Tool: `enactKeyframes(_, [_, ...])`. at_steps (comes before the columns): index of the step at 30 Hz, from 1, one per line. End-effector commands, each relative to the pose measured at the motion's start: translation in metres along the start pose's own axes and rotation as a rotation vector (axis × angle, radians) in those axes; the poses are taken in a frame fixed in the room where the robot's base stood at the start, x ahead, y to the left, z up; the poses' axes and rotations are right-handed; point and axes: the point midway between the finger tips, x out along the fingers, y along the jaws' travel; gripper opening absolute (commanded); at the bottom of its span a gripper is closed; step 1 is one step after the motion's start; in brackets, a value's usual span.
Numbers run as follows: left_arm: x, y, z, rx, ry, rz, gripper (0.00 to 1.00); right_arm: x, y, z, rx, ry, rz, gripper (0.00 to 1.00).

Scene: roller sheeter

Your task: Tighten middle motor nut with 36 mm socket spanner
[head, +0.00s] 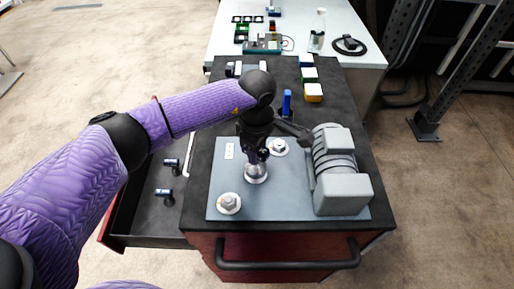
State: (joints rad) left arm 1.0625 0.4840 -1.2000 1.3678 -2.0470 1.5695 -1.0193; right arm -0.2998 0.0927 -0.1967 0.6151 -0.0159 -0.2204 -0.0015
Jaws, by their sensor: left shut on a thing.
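My left gripper (256,152) points straight down over the grey motor plate (290,207). It is shut on what looks like the socket spanner (256,172), mostly hidden by the gripper. A silvery round part shows just below the fingers, at the middle nut's place. I cannot tell the socket from the nut there, nor whether the socket is fully seated. The front nut (228,203) and the back nut (279,147) sit on their washers, uncovered. The grey motor (340,172) stands on the plate to the right. My right gripper is not in view.
The plate lies on a dark-topped red cabinet (290,242) with a front handle. An open drawer (147,215) at left holds socket tools (165,193). A blue item (287,103) and coloured boxes (313,92) stand behind the plate. A white table (345,27) is farther back.

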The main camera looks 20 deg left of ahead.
Motion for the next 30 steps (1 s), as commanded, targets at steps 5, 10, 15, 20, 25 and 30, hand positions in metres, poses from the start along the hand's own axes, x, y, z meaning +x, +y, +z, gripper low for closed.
enactKeyframes(5, [0.004,0.0,0.0,0.0,0.0,0.0,0.0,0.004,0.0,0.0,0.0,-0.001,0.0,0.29])
enactKeyframes(10, [0.008,0.0,0.0,0.0,0.0,0.0,0.0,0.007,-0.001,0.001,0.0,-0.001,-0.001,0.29])
enactKeyframes(15, [0.009,0.0,0.0,0.0,0.0,0.0,0.0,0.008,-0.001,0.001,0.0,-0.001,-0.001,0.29])
enactKeyframes(20, [0.009,0.0,0.0,0.0,0.0,0.0,0.0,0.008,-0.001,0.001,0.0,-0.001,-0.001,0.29])
enactKeyframes(25, [0.011,0.0,0.0,0.077,0.001,0.002,0.0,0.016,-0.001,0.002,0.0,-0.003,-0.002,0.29])
enactKeyframes(30, [0.012,-0.001,-0.001,0.247,0.001,0.0,0.0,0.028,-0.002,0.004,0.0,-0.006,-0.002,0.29])
